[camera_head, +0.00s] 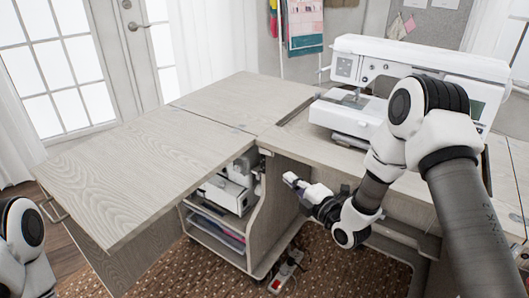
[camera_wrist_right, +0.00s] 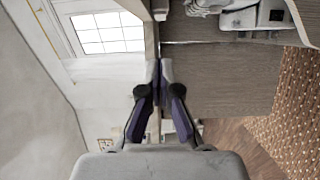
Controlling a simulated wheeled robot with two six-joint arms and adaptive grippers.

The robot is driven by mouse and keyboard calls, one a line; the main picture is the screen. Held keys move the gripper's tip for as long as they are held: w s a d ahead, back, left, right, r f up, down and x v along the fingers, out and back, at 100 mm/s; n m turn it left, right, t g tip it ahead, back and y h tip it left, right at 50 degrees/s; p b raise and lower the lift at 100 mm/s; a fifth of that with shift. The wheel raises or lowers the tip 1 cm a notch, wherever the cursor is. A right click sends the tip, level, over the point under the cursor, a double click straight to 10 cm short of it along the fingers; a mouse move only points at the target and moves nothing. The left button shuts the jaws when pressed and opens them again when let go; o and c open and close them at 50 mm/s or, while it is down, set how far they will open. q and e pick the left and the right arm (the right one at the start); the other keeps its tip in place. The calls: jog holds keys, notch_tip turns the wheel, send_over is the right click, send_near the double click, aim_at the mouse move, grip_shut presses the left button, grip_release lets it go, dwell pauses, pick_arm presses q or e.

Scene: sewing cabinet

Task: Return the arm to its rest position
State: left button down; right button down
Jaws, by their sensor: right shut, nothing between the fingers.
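My right arm (camera_head: 455,190) comes in from the right side of the head view and bends down in front of the cabinet. My right gripper (camera_head: 291,180) is beside the cabinet's open shelf side, below the tabletop level. In the right wrist view the fingers of the right gripper (camera_wrist_right: 160,68) are together and nothing is held between them. Part of my left arm (camera_head: 22,245) shows at the lower left edge of the head view. The left gripper is out of view.
The sewing cabinet's wooden top (camera_head: 150,165) is clear on the left. A white sewing machine (camera_head: 420,62) stands at the back right. Shelves below hold another machine (camera_head: 228,190) and folded items. A power strip (camera_head: 286,270) lies on the brown rug (camera_head: 190,272).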

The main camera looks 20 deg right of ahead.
jog(key=shift+f, duration=0.15)
jog(key=s+a+f+m+g+h, duration=0.15)
jog(key=s+f+g, duration=0.25)
jog(key=s+f, duration=0.55)
jog(key=s+a+f+m+g+h, duration=0.1)
jog(key=s+a+f+m+g, duration=0.25)
jog(key=s+f, duration=0.6)
jog(key=s+d+f+m+g+h, duration=0.1)
jog(key=s+f+m+g, duration=0.45)
jog(key=s+f, duration=0.25)
jog(key=s+d+m+g+h, duration=0.2)
jog(key=s+d+m+g, duration=0.15)
jog(key=s+m, duration=0.7)
notch_tip(320, 180, up, 20)
jog(key=p, duration=2)
jog(key=shift+w+a+m+g, duration=0.2)
jog(key=shift+a+m+g, duration=0.15)
jog(key=shift+a+m, duration=0.1)
